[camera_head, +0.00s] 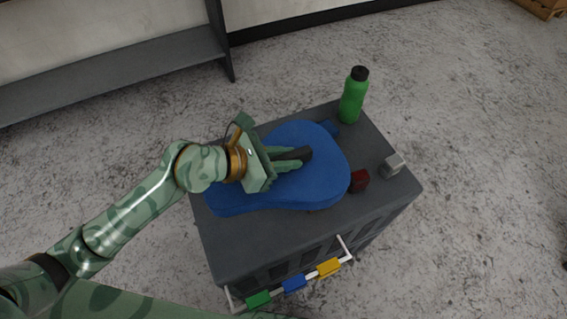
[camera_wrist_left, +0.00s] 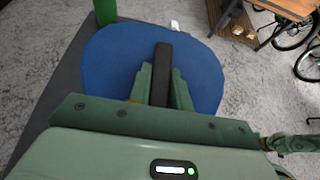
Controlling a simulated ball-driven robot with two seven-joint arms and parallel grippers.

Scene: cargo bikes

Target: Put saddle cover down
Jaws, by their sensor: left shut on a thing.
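The blue saddle cover (camera_head: 318,180) is a broad, saddle-shaped piece with a raised black grip on its top. It is over the dark grey box top (camera_head: 260,240); I cannot tell whether it touches it. My left gripper (camera_head: 290,157) is shut on the black grip, with its fingers on either side. In the left wrist view the saddle cover (camera_wrist_left: 205,75) fills the middle, and the left gripper's fingers (camera_wrist_left: 160,85) flank the black grip. The cover hides much of the box top. My right gripper does not show.
A green bottle (camera_head: 352,97) stands at the box's back corner. A dark red object (camera_head: 359,181) and a grey block (camera_head: 392,164) lie to the right of the cover. A white rail (camera_head: 293,283) with coloured tags is in front.

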